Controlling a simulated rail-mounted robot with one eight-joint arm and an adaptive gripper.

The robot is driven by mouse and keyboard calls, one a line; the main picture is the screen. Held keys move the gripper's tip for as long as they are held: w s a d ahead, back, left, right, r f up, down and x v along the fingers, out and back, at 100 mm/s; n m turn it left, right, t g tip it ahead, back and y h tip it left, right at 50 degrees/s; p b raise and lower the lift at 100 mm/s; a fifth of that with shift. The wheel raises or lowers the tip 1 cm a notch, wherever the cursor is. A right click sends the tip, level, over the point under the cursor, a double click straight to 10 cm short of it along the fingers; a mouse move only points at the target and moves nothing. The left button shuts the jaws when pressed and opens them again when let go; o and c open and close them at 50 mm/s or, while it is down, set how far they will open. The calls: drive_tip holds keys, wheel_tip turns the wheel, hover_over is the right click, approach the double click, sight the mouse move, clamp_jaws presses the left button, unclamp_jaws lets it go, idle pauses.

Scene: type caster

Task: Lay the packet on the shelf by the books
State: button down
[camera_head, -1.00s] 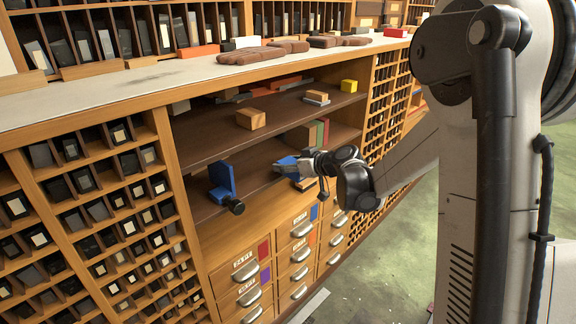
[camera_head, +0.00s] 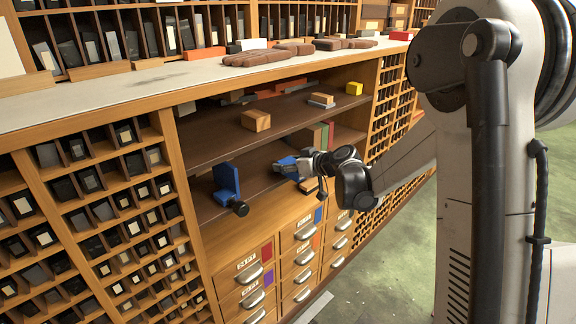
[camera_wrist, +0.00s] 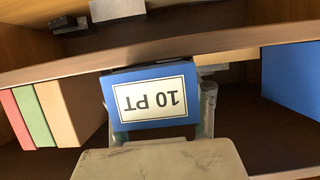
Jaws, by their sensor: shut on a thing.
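The packet is a blue box with a white "10 PT" label (camera_wrist: 152,96). My gripper (camera_wrist: 155,130) is shut on it, with a finger at either side. In the head view the packet (camera_head: 286,163) shows as a small blue patch at my gripper (camera_head: 298,165), at the front of the lower shelf (camera_head: 262,170). The books, red, green and tan, stand upright on that shelf, behind and right of my gripper in the head view (camera_head: 325,134) and at left in the wrist view (camera_wrist: 50,113). The label reads upside down. Whether the packet touches the shelf, I cannot tell.
A blue upright block (camera_head: 226,178) with a dark knob stands left on the lower shelf; its blue face fills the right of the wrist view (camera_wrist: 292,83). An upper shelf (camera_head: 215,134) with a wooden block (camera_head: 256,121) lies above. Drawers (camera_head: 246,273) are below.

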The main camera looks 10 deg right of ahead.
sight(271, 162)
drive_tip(key=shift+w+a, duration=0.7)
drive_tip(key=shift+w, duration=0.35)
drive_tip(key=shift+w+a, duration=0.65)
drive_tip(key=shift+w, duration=0.4)
drive_tip(key=shift+w+a, duration=0.7)
drive_tip(key=shift+w, duration=0.35)
idle(0.6)
drive_tip(key=c, duration=0.9)
unclamp_jaws()
drive_tip(key=shift+o, duration=0.2)
drive_tip(key=v, duration=1.2)
